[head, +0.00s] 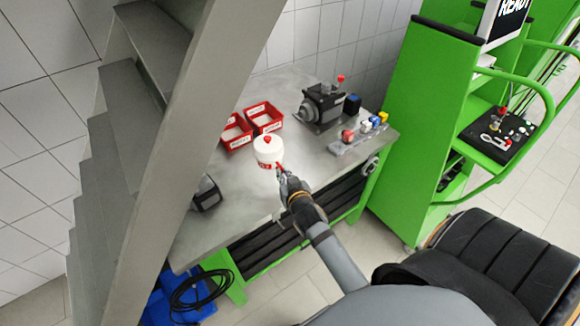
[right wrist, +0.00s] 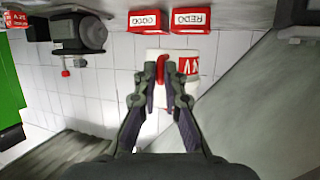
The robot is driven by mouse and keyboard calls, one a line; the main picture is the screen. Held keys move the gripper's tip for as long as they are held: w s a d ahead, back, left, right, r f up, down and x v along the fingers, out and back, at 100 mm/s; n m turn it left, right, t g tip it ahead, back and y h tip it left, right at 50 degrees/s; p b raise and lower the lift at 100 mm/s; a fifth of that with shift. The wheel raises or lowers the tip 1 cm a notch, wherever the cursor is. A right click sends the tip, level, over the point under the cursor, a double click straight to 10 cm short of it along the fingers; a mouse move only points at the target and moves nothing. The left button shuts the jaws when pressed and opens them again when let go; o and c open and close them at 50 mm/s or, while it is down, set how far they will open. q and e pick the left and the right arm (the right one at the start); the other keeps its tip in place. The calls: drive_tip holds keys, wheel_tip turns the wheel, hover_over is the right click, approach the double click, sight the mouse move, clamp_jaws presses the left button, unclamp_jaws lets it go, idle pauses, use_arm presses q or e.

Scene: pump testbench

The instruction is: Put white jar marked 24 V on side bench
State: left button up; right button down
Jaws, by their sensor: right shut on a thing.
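The rest of the label is hidden. My left gripper is not in view.
Two red labelled bins (head: 265,118) stand behind the jar. A dark pump (head: 322,103) and a row of coloured small parts (head: 364,130) are to the right. A grey stair beam (head: 195,130) blocks the left. A green frame (head: 425,120) stands at right.

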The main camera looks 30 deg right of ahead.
drive_tip(key=w+d+f+b, duration=0.3)
drive_tip(key=d+f+b, duration=0.1)
drive_tip(key=w+d+f+b, duration=0.4)
drive_tip(key=shift+w+d+b, duration=0.2)
drive_tip(key=shift+b, duration=0.2)
drive_tip(key=shift+w+d+f, duration=0.15)
drive_tip(key=shift+d+f, duration=0.05)
drive_tip(key=shift+w+d+r, duration=0.1)
drive_tip(key=f+b, duration=0.4)
drive_tip(key=b, duration=0.1)
drive_tip(key=shift+w+d+f, duration=0.15)
drive_tip(key=shift+w+d, duration=0.1)
drive_tip(key=c, duration=1.8)
unclamp_jaws()
drive_tip(key=shift+s, duration=0.15)
drive_tip(key=shift+c, duration=0.2)
drive_tip(key=o, duration=0.4)
